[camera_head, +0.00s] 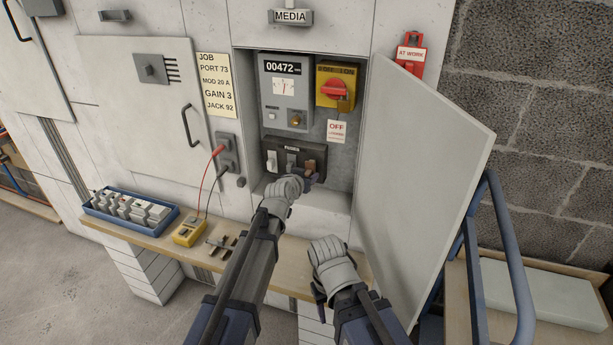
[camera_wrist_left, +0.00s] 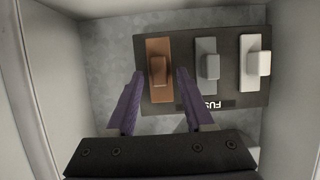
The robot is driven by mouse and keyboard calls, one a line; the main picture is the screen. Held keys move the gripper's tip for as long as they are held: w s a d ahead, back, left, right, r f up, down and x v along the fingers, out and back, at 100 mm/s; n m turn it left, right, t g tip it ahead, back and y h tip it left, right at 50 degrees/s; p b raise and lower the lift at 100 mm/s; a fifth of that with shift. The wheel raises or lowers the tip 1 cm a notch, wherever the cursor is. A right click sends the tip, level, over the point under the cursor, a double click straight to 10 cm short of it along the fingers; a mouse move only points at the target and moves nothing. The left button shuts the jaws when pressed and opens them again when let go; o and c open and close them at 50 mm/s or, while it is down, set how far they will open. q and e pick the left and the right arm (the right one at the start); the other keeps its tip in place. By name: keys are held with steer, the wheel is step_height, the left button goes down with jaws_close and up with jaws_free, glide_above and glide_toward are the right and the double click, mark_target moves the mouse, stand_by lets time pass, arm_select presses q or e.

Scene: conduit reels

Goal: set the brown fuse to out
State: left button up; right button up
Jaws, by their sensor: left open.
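The brown fuse (camera_head: 309,166) is the rightmost of three on the black fuse panel (camera_head: 273,146) inside the open cabinet. In the left wrist view, which shows the panel upside down, the brown fuse (camera_wrist_left: 159,69) is at the left, seated in the panel with a raised grip. My left gripper (camera_head: 309,181) is at the panel, just below the brown fuse. In the wrist view my left gripper (camera_wrist_left: 160,76) is open, one finger on each side of the fuse. I cannot tell whether either touches it. My right gripper (camera_head: 318,293) hangs over the shelf, its jaws unclear.
A grey fuse (camera_wrist_left: 208,66) and a white fuse (camera_wrist_left: 255,62) sit beside the brown one. The cabinet door (camera_head: 425,165) stands open at right. A meter (camera_head: 284,92) and yellow switch (camera_head: 336,88) are above. A blue tray (camera_head: 131,210) and yellow tester (camera_head: 190,233) are on the shelf.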

arm_select(q)
steer(key=p+v, duration=0.3)
steer(key=v, duration=0.4)
steer(key=shift+s, duration=0.35)
steer(key=shift+a+r, duration=0.1)
steer(key=s+d+f+m+g+y, duration=0.1)
steer(key=s+f+g, duration=0.35)
steer(key=s, duration=0.35)
steer(key=s+d+f+g+y, duration=0.1)
steer(key=s+f+g, duration=0.2)
steer(key=s+f, duration=0.4)
steer(key=s+a+f+g+y, duration=0.1)
steer(key=s+a+g+y, duration=0.15)
steer(key=s, duration=0.55)
steer(key=s+a+f+g+y, duration=0.1)
steer(key=s+a+g, duration=0.2)
steer(key=s, duration=0.5)
step_height(320, 180, up, 12)
steer(key=p, duration=1.2)
steer(key=shift+w+d+r+n, duration=0.15)
steer(key=shift+d+r+n, duration=0.05)
steer(key=shift+n, duration=0.2)
